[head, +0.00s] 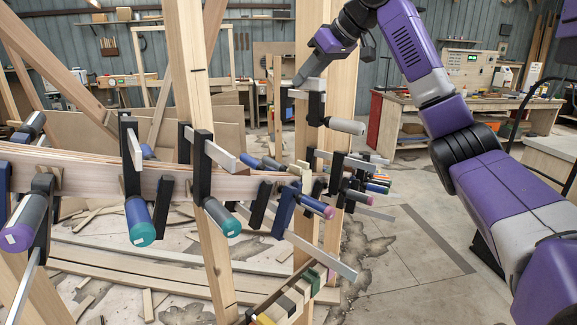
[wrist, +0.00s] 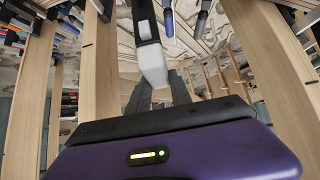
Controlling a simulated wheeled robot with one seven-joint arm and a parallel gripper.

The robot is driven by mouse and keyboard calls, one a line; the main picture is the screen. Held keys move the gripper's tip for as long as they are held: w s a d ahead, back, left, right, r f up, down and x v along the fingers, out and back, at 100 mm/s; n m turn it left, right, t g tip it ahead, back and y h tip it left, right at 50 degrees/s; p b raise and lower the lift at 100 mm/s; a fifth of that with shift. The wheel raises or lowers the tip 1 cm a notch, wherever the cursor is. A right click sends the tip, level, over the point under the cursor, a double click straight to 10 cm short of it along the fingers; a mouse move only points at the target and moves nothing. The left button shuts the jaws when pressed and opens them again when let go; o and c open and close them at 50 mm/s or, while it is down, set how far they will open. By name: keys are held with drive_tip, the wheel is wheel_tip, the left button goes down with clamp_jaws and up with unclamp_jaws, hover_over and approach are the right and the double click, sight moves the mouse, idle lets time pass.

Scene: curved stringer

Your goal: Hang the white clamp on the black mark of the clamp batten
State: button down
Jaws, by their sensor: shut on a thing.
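The white clamp (head: 345,126) has a white handle and a dark and grey bar. My gripper (head: 307,84) is shut on its upper end in the head view. The clamp hangs below my gripper with its handle pointing right, in front of the pale posts. In the wrist view the clamp's white part (wrist: 152,62) shows beyond my gripper (wrist: 158,95). What looks like the clamp batten (head: 290,297) slants up to the right at the bottom of the head view, with yellow, dark, pale and green blocks or bands. I cannot tell which dark one is the black mark. The clamp is well above it.
A curved laminated stringer (head: 80,172) crosses the left, with several clamps on it, such as a teal-ended one (head: 140,220). Upright posts (head: 195,100) stand close to my gripper. A red workbench (head: 385,120) is at the back right. The floor at right is mostly clear.

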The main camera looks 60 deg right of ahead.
wheel_tip(320, 180, down, 16)
drive_tip(key=shift+f+p, duration=0.2)
drive_tip(key=shift+p, duration=0.1)
drive_tip(key=shift+f+p, duration=0.45)
drive_tip(key=shift+f, duration=1.1)
drive_tip(key=c, duration=1.2)
unclamp_jaws()
drive_tip(key=shift+o, duration=0.2)
drive_tip(key=shift+f, duration=0.15)
drive_tip(key=shift+f+b, duration=0.15)
drive_tip(key=shift+b, duration=0.25)
drive_tip(key=d+b+v, duration=0.1)
drive_tip(key=v, duration=0.6)
drive_tip(key=shift+s+a, duration=0.4)
drive_tip(key=shift+s, duration=0.2)
